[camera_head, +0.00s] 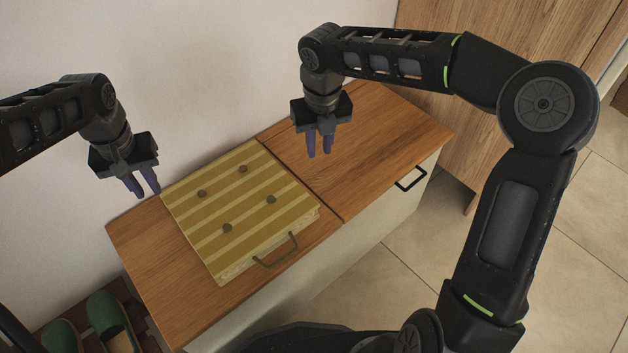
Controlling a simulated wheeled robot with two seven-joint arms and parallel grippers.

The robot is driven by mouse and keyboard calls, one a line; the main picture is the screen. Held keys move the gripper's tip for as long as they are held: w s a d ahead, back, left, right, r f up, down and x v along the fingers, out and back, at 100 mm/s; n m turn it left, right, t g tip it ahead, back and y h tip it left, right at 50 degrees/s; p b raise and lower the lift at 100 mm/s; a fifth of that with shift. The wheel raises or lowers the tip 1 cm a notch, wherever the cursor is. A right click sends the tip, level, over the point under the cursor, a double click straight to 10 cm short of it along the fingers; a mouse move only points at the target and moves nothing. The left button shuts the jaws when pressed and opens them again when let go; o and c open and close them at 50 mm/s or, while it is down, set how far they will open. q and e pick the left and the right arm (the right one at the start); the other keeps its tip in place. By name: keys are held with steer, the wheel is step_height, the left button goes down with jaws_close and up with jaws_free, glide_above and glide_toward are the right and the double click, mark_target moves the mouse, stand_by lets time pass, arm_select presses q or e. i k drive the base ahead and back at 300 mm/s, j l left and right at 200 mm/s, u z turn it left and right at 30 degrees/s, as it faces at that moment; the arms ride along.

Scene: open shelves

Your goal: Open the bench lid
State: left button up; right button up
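The bench has a brown wooden top in two parts. The left lid (140,246) carries a striped cushion, and the right lid (375,137) is bare; both lie flat. A black handle (411,179) sits on the white front below the right lid. My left gripper (144,191) is open and empty above the left lid's back edge, beside the cushion. My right gripper (320,152) points down over the right lid, its two fingers a little apart and nothing between them. I cannot tell its exact height above the wood.
The yellow striped cushion (215,237) has several buttons and a handle at its front edge. Green shoes (108,312) stand on a rack at the lower left. A wooden cabinet (500,100) stands behind on the right. The tiled floor (375,290) in front is clear.

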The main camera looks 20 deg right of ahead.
mark_target(387, 137)
steer(key=z, duration=1.35)
